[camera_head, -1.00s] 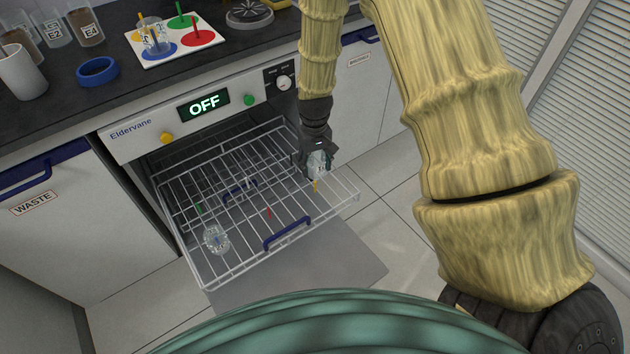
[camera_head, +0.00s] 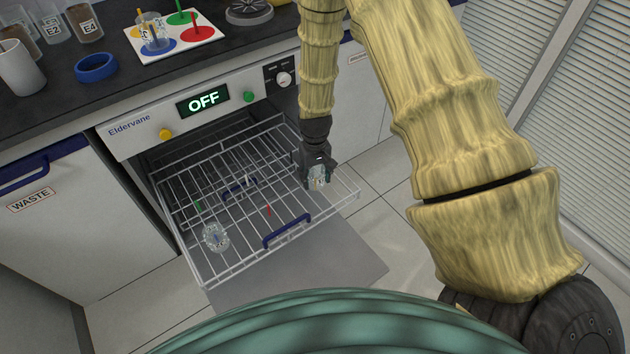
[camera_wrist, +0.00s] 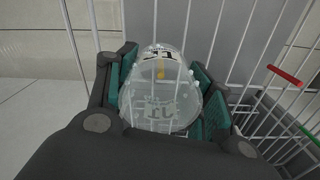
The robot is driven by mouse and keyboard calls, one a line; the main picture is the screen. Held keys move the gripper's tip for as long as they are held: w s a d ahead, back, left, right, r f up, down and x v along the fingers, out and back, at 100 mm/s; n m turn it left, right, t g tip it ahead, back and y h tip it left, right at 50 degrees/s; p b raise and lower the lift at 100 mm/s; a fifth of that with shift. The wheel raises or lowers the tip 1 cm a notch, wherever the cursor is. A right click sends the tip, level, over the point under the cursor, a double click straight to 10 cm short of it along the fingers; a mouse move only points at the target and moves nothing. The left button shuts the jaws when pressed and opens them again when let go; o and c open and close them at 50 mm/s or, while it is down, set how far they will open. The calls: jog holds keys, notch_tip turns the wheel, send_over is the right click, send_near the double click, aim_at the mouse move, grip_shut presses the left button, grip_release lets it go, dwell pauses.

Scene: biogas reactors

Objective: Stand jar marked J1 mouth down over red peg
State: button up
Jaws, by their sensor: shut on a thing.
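My gripper (camera_head: 317,176) is shut on a clear jar (camera_head: 319,178) at the right side of the pulled-out wire rack (camera_head: 238,262). In the wrist view the jar (camera_wrist: 160,95) sits between the fingers, with dark marks that look like an inverted J1, hard to read.
On the counter, a board (camera_head: 205,50) with coloured discs holds a clear jar (camera_head: 154,38). Blue rack handle (camera_head: 287,232) is at the front.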

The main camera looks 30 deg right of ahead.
aim_at(316, 169)
jog(key=shift+f+p, duration=0.3)
jog(key=shift+f, duration=0.95)
jog(key=shift+f, duration=0.15)
jog(key=o, duration=1.1)
jog(key=shift+f+b, duration=0.15)
jog(key=shift+b, duration=0.35)
jog(key=r+p, duration=0.1)
jog(key=r, duration=0.4)
jog(key=r+p, duration=0.1)
jog(key=r, duration=0.5)
jog(key=shift+s+d, duration=0.15)
jog(key=shift+s, duration=0.05)
